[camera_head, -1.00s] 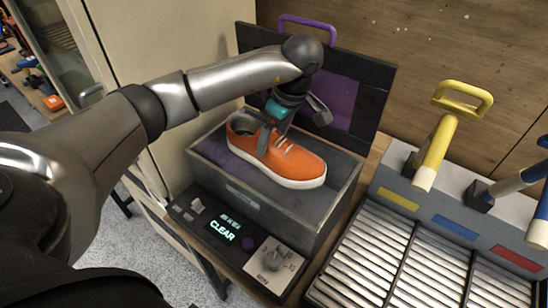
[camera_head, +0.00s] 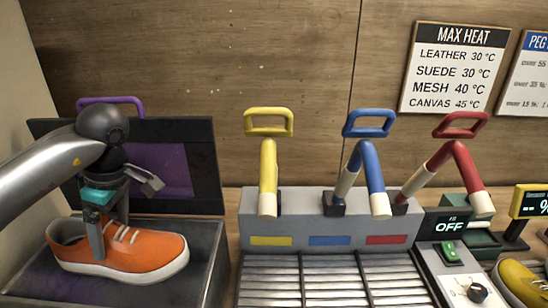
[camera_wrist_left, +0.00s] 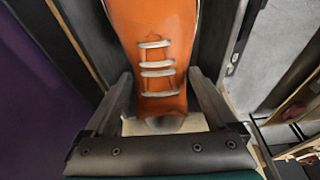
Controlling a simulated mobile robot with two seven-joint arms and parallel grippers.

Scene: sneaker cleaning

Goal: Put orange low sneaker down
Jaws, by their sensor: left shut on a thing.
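The orange low sneaker (camera_head: 125,252) has white laces and a white sole. It is at the lower left of the head view, toe to the right, within the outline of the open dark box (camera_head: 205,262). I cannot tell whether its sole touches the box floor. My left gripper (camera_head: 108,232) is shut on the sneaker from above, near its ankle opening. In the left wrist view the two fingers (camera_wrist_left: 160,100) stand on either side of the laced orange upper (camera_wrist_left: 158,38). My right gripper is not in view.
The box's raised lid (camera_head: 208,165) stands behind the sneaker. Right of the box is a slatted rack (camera_head: 305,285) with yellow (camera_head: 268,170), blue (camera_head: 370,165) and red (camera_head: 463,160) arms. A yellow shoe (camera_head: 520,285) and a panel reading OFF (camera_head: 448,227) are further right.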

